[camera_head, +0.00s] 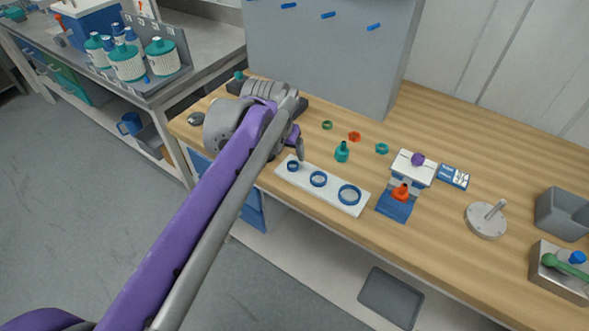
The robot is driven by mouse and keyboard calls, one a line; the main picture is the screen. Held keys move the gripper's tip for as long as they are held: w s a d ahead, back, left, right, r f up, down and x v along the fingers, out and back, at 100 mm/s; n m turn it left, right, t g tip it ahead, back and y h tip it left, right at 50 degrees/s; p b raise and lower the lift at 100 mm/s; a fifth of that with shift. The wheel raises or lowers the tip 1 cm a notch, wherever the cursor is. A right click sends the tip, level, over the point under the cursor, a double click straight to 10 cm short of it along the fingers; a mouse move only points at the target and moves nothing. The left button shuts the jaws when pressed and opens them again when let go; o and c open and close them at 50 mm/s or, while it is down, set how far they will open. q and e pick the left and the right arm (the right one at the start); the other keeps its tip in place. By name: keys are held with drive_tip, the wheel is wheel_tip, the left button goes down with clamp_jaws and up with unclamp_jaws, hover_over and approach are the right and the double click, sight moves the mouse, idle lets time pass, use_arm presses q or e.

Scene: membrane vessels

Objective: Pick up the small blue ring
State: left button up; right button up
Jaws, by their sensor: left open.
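The small blue ring (293,166) lies at the left end of a white rectangular plate (334,197) on the wooden table. A medium blue ring (318,179) sits at the plate's middle and a large blue ring (349,195) at its right end. My left arm reaches in from the lower left. My left gripper (297,150) is open and empty, just behind the small blue ring and seemingly above it. The arm partly hides the gripper, so the exact gap to the ring cannot be told. My right gripper is not in view.
Behind the plate are a teal bottle (342,152), a green ring (327,125), an orange ring (354,136) and a teal ring (382,148). A white device with a blue base (395,207) stands to the right. A grey panel (330,50) rises at the back.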

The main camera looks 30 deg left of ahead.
sight(293, 165)
use_arm(q)
drive_tip(key=x, duration=0.3)
drive_tip(key=b+x, duration=0.1)
drive_tip(key=x, duration=0.2)
drive_tip(key=shift+w+d+f, duration=0.15)
drive_tip(key=shift+d+f, duration=0.05)
drive_tip(key=shift+f, duration=0.2)
clamp_jaws()
